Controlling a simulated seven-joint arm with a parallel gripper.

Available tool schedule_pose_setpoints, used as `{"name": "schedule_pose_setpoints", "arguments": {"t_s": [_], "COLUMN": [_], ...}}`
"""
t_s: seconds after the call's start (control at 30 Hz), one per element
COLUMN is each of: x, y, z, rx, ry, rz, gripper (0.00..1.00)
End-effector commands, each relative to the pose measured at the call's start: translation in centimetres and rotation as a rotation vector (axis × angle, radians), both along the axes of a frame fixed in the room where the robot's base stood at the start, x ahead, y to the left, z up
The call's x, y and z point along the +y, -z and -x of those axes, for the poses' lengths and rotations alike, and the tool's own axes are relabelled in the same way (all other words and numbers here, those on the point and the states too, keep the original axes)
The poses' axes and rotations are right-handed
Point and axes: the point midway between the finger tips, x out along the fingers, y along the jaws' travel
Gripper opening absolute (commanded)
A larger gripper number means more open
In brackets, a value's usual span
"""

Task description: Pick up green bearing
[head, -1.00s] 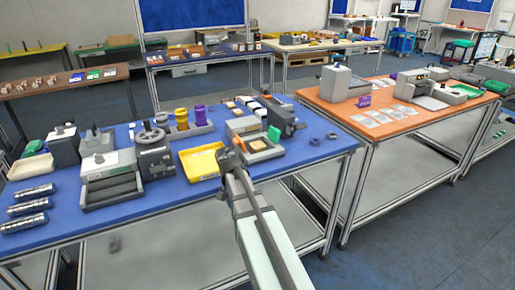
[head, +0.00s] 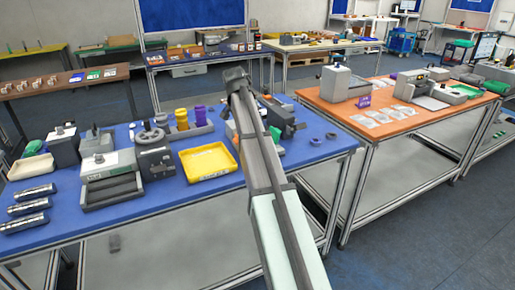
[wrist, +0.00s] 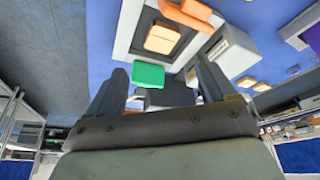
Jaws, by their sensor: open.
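A green block-like piece (wrist: 148,75) shows in the wrist view, just inside my left finger. I cannot tell whether it is the green bearing, and I make out no clear green ring. My gripper (wrist: 162,72) is open, with a finger on each side and nothing held between them. In the head view my gripper (head: 235,75) is raised above the back of the blue table (head: 130,215), and my arm hides part of the tabletop. A grey tray with a tan square pad (wrist: 162,38) lies beyond the fingers in the wrist view.
A yellow tray (head: 208,163) lies left of my arm. Small dark rings (head: 315,141) lie to the right. An orange table (head: 395,110) stands farther right.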

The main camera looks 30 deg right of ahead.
Motion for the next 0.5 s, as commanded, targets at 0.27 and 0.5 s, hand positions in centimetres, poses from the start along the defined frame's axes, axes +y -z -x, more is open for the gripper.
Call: {"name": "schedule_pose_setpoints", "arguments": {"t_s": [0.27, 0.5], "x": [-1.4, -2.6], "y": [2.0, 5.6], "z": [-1.2, -2.0], "rx": [-0.017, -0.016], "ry": [0.005, 0.004], "rz": [0.006, 0.005], "gripper": [0.84, 0.84]}}
